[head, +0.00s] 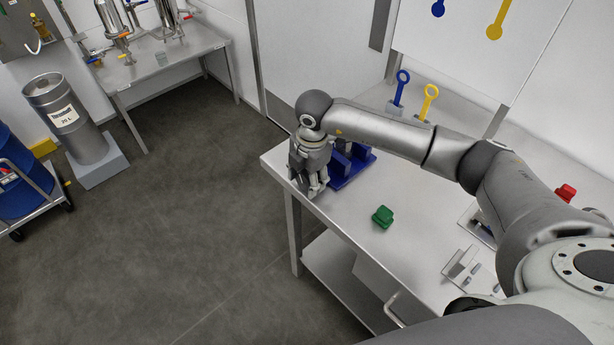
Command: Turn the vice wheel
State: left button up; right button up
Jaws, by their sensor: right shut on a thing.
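A blue vice (352,165) stands near the left end of the steel table. My right gripper (311,190) points down at the left end of the vice, close to the table's edge. It is shut on the vice wheel, which the fingers and hand mostly hide. How far the wheel is turned cannot be seen. My left gripper is not in view.
A green block (382,217) sits on the table (345,210) right of the vice. A red object (565,193) lies farther right. Blue (399,90) and yellow (428,103) ring-handled tools stand behind my arm.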

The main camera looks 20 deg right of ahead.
jog(key=shift+w+a+g, duration=0.1)
jog(key=shift+w+g, duration=0.05)
jog(key=shift+g, duration=0.45)
jog(key=shift+g+h+b, duration=0.4)
jog(key=shift+g+h, duration=0.1)
jog(key=shift+g, duration=0.3)
jog(key=shift+w+f+g+h+b, duration=0.15)
jog(key=shift+g+h+b, duration=0.15)
jog(key=shift+g+b, duration=0.5)
jog(key=shift+g, duration=0.5)
jog(key=o, duration=1)
jog(key=shift+r, duration=0.2)
